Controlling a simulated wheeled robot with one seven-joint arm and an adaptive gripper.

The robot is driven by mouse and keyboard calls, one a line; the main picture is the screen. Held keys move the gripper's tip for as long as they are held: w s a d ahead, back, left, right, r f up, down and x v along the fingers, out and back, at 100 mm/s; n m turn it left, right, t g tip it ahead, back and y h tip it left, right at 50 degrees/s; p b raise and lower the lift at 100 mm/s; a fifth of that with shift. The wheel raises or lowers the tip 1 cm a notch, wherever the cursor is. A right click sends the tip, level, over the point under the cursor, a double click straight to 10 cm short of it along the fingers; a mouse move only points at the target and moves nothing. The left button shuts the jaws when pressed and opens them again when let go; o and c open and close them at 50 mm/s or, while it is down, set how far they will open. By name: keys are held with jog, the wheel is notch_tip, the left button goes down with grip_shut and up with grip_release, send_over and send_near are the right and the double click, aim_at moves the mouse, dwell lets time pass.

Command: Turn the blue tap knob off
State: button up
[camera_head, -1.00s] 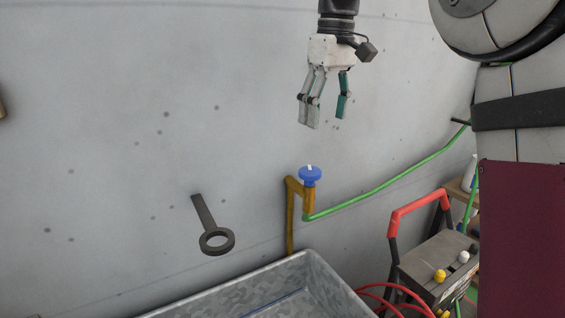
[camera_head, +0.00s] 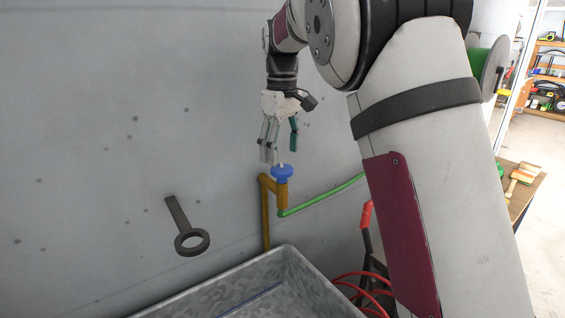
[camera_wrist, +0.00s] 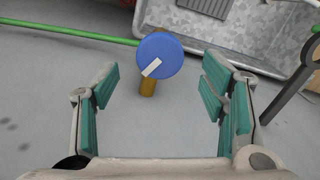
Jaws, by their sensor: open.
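The blue tap knob (camera_head: 283,172) sits on top of a brass-coloured tap pipe (camera_head: 266,212) in front of the grey wall. In the wrist view the round blue knob (camera_wrist: 160,55) carries a white bar mark running diagonally from lower left to upper right. My gripper (camera_head: 279,158) is open and empty, pointing down just above the knob. In the wrist view my gripper (camera_wrist: 160,100) shows its teal-padded fingers wide apart, with the knob between and beyond them, not touched.
A grey metal trough (camera_head: 290,262) stands below the tap. A green hose (camera_head: 325,198) runs right from the tap. A dark ring-ended bar (camera_head: 192,241) is on the wall at left. Red hoses (camera_head: 365,285) and a red-handled item (camera_head: 366,215) lie to the right.

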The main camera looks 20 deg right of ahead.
aim_at(282, 168)
jog(key=shift+f, duration=2.05)
jog(key=shift+c, duration=0.2)
jog(key=c, duration=1.1)
